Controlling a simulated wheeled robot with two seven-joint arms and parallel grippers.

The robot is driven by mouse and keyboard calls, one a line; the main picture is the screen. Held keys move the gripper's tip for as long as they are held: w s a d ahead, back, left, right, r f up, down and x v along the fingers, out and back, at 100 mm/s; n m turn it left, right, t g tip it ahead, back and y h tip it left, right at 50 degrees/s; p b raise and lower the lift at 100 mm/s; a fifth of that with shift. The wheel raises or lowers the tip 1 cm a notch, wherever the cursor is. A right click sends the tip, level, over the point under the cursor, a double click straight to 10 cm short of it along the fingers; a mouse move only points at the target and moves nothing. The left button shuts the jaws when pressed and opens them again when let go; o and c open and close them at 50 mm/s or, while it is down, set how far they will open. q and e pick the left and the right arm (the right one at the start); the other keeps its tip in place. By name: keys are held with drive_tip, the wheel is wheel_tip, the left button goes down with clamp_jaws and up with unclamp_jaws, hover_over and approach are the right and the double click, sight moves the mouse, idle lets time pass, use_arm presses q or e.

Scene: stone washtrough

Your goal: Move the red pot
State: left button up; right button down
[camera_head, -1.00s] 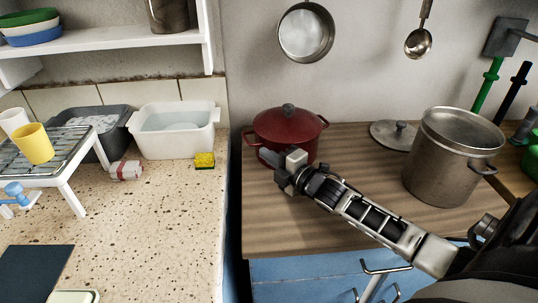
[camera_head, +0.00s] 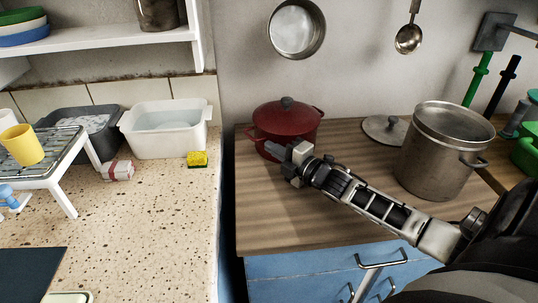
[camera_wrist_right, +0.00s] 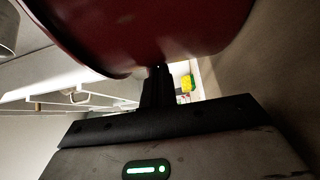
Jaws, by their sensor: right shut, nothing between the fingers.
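The red pot (camera_head: 288,124) stands upright on the wooden worktop, with its dark red lid on and a dark knob on top. Its two side handles stick out left and right. In the right wrist view the red pot (camera_wrist_right: 150,30) fills the top, right over the shut fingers (camera_wrist_right: 158,72). I cannot tell whether the fingers touch it. My left gripper is out of view.
The wooden worktop (camera_head: 290,225) is clear in front. A gap separates it from the speckled counter (camera_head: 150,220), which holds a white tub (camera_head: 165,140) and yellow sponge (camera_head: 197,159).

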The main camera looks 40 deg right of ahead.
drive_tip(key=shift+w+a, duration=0.1)
drive_tip(key=shift+a, duration=0.4)
drive_tip(key=a, duration=0.2)
drive_tip(key=a+p, duration=0.1)
drive_tip(key=shift+w+r, duration=0.15)
drive_tip(key=shift+w, duration=0.1)
drive_tip(key=s, duration=0.3)
drive_tip(key=s+d, duration=0.1)
drive_tip(key=s, duration=0.6)
drive_tip(key=shift+d, duration=0.4)
drive_tip(key=shift+f, duration=0.2)
